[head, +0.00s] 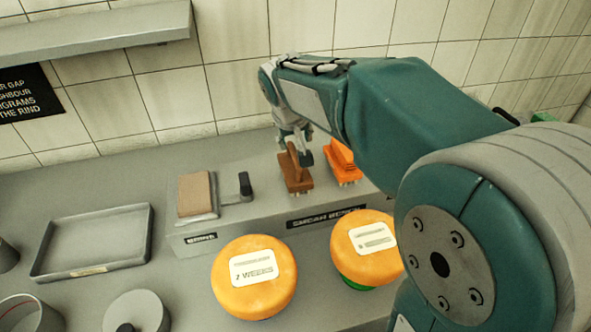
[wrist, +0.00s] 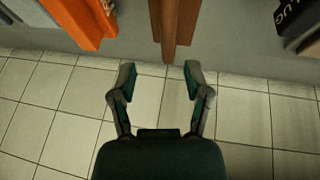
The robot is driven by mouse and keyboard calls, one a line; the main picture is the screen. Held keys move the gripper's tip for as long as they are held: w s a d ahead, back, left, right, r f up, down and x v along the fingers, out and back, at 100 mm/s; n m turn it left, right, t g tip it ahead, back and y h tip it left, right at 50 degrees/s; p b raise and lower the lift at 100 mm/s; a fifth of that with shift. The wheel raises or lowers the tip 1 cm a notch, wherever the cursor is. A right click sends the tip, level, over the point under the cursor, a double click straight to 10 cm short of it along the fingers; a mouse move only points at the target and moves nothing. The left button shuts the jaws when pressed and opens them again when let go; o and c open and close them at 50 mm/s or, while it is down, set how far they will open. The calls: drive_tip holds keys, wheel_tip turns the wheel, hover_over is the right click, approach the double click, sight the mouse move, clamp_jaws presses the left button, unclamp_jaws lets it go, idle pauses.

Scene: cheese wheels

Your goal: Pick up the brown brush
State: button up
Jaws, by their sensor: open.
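The brown brush (head: 295,178) stands on the raised grey ledge, its handle pointing up and its bristles down. My gripper (head: 300,143) is over the brush's upper part, partly hiding its handle. In the wrist view my gripper (wrist: 159,72) is open, with nothing between its fingers. The brown brush (wrist: 172,28) shows there just beyond the fingertips, in line with the gap and a little right of its middle. I cannot tell whether a finger touches it.
An orange brush (head: 342,163) stands close to the right of the brown one; it is at upper left in the wrist view (wrist: 82,18). A tan block (head: 195,193) and a black-handled item (head: 245,184) are left. Orange cheese wheels (head: 254,300) stand in front.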

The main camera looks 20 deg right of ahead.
sight(294, 150)
drive_tip(key=f, duration=0.1)
drive_tip(key=w+f, duration=0.1)
drive_tip(key=f, duration=0.3)
drive_tip(key=shift+w+a, duration=0.25)
drive_tip(key=shift+w, duration=0.15)
drive_tip(key=shift+w+d+f, duration=0.15)
drive_tip(key=shift+d+f, duration=0.05)
drive_tip(key=shift+d, duration=0.2)
drive_tip(key=c, duration=0.7)
clamp_jaws()
